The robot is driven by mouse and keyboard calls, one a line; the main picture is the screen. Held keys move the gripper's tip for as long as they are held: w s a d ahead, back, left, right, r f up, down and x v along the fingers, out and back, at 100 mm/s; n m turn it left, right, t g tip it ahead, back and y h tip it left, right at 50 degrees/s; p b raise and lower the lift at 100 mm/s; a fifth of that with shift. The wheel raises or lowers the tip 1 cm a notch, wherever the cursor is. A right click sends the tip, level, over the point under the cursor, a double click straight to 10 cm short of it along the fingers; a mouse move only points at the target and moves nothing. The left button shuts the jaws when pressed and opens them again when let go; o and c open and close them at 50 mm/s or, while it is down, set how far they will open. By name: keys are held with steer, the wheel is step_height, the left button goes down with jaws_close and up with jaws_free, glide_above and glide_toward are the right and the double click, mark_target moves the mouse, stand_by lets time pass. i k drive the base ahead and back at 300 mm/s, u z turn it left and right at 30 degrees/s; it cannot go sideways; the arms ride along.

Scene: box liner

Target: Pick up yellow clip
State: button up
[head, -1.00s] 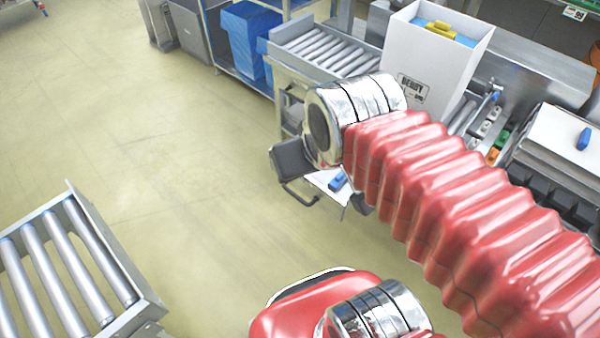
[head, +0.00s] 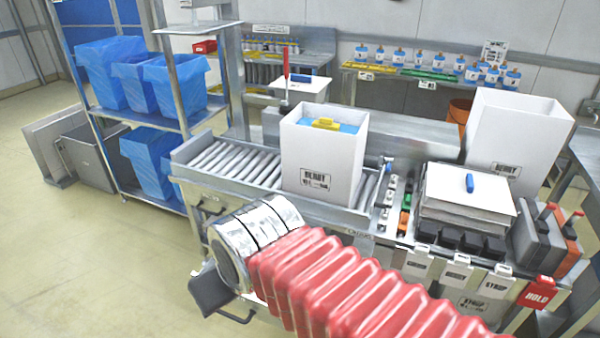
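A yellow clip (head: 325,123) lies on the blue liner (head: 348,128) at the top of a white box (head: 322,165), in the middle of the head view. My gripper (head: 211,290) shows only as a dark grey part below my silver wrist, at the lower left of the box. My wrist and red sleeve hide most of it. It is apart from the clip, lower and nearer to me. Its fingertips cannot be made out.
The white box stands on a roller conveyor (head: 222,160). To its right are small coloured clips on a rail and a stack with a white top (head: 450,190) bearing a blue clip (head: 469,183). A taller white box (head: 520,130) stands behind at right. Blue-lined bins (head: 180,85) fill the left shelf.

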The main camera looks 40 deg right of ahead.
mark_target(324, 122)
steer(key=z, duration=1.4)
steer(key=k, duration=0.5)
steer(key=z, duration=0.75)
steer(key=i, duration=0.6)
steer(key=u, duration=0.05)
